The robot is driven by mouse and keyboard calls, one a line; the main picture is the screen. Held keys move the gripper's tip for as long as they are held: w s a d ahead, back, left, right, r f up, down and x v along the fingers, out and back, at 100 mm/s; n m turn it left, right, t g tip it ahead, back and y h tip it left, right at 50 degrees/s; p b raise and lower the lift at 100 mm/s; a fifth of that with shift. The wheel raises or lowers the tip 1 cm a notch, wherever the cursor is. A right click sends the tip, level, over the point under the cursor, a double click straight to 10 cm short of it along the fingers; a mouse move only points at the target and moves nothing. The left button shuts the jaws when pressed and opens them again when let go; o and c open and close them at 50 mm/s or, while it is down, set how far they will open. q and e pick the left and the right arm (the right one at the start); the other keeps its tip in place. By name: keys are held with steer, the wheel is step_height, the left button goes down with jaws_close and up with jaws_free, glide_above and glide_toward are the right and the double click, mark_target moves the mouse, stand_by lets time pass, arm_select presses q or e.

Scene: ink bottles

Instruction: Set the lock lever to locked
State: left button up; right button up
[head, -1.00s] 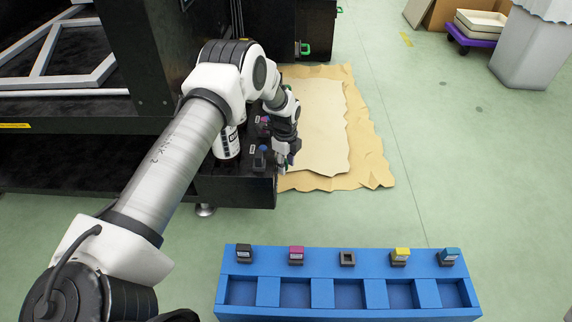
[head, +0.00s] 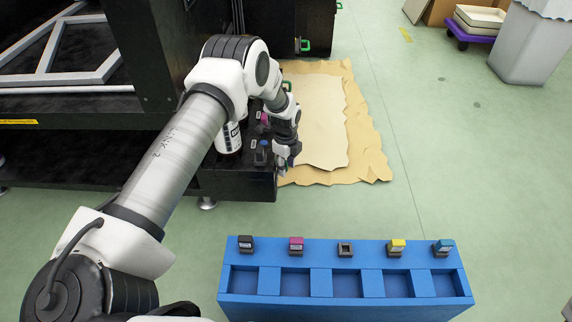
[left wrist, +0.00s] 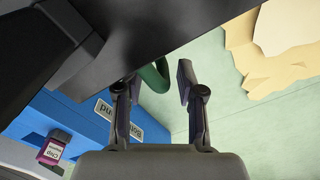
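My left gripper (head: 285,160) is at the right front corner of the black machine's low shelf, pointing down. In the left wrist view its two fingers (left wrist: 158,82) are apart. A green curved piece (left wrist: 157,76), which looks like a lever or handle, lies between them, nearer the left finger. I cannot tell whether it touches that finger, and its upper end is hidden behind a dark panel (left wrist: 140,25). The head view does not show clearly whether this is the lock lever or how it is set. My right gripper is not in view.
A blue rack (head: 345,283) in front holds several small capped blocks along its back edge. A black-and-white bottle (head: 228,138) and a blue-topped piece (head: 262,152) stand close to my left gripper. Brown paper (head: 365,150) lies on the floor to the right.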

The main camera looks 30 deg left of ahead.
arm_select(q)
step_height(320, 180, up, 12)
stand_by(0.6)
steer(key=shift+s+f, duration=0.1)
